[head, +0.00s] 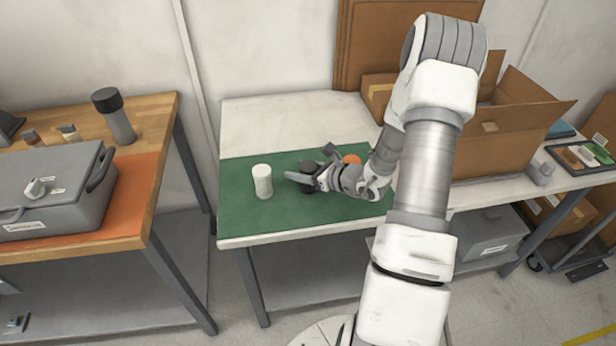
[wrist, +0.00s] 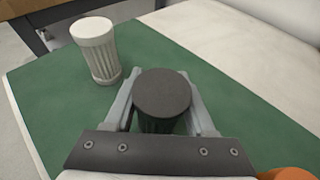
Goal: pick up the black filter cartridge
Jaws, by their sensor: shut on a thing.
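The black filter cartridge (wrist: 162,92) stands upright between the fingers of my gripper (wrist: 163,100) in the wrist view. In the head view the cartridge (head: 308,168) shows as a dark top between the fingers of my gripper (head: 306,178). My gripper is shut on it, one finger on each side. The lower part of the cartridge is hidden by the gripper and its shadow. I cannot tell whether its base touches the green mat (head: 240,215).
A white ribbed cartridge (head: 262,181) stands upright just left of my gripper, also in the wrist view (wrist: 97,50). An orange round thing (head: 351,160) is partly hidden behind my wrist. An open cardboard box (head: 500,140) stands to the right.

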